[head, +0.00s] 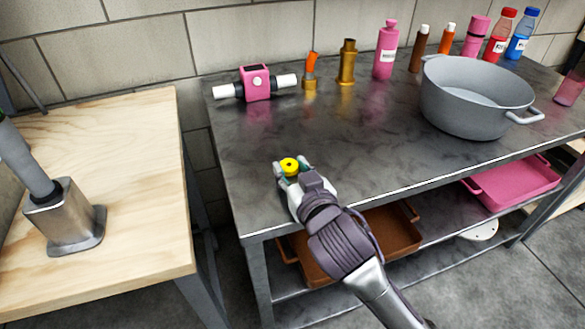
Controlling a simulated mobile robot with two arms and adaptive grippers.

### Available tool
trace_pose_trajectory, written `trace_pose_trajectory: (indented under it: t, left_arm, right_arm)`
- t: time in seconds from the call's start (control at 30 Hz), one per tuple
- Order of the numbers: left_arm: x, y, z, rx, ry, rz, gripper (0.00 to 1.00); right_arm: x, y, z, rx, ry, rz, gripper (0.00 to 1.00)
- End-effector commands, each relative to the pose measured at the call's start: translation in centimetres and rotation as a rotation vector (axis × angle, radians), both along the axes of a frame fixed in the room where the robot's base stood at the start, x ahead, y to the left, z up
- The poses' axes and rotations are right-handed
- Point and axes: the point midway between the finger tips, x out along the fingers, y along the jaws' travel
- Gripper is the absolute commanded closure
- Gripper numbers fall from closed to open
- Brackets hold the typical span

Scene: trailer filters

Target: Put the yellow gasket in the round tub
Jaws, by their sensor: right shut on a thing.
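The yellow gasket (290,165) is a small yellow ring with a dark centre. It is between the fingertips of my right gripper (289,170), which is shut on it. The gripper is at the left front part of the dark metal table (330,130); I cannot tell whether the gasket touches the tabletop. The round tub (470,105) is a grey pot-like vessel with side handles, on the same table to the right and farther back. Its visible inside looks empty. My left gripper is not in view.
A pink device with white ends (256,83), an orange-tipped fitting (310,75), a brass piece (347,62) and several bottles (386,50) line the table's back. The middle tabletop is clear. A wooden table (130,150) with a metal holder (65,217) stands left. Brown (390,240) and pink trays (515,182) sit below.

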Motion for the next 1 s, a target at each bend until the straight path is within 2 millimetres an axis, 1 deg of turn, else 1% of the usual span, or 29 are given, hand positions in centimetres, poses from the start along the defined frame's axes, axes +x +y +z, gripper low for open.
trace_pose_trajectory:
  t: [0.27,0.4,0.43,0.57,1.0]
  left_arm:
    - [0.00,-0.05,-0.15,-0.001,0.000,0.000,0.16]
    - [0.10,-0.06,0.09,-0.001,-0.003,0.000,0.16]
    - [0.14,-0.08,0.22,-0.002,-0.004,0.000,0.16]
    - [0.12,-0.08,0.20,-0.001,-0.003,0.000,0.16]
    - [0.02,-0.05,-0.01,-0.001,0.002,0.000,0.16]
  right_arm:
    - [0.01,-0.04,-0.09,0.000,0.000,-0.001,0.75]
    - [0.01,-0.04,-0.53,-0.001,0.002,-0.001,0.75]
    - [0.01,-0.04,-0.47,0.000,0.001,-0.001,0.57]
    - [0.02,-0.04,-0.43,0.000,0.001,-0.001,0.35]
    - [0.03,-0.03,-0.47,0.000,0.000,0.000,0.35]
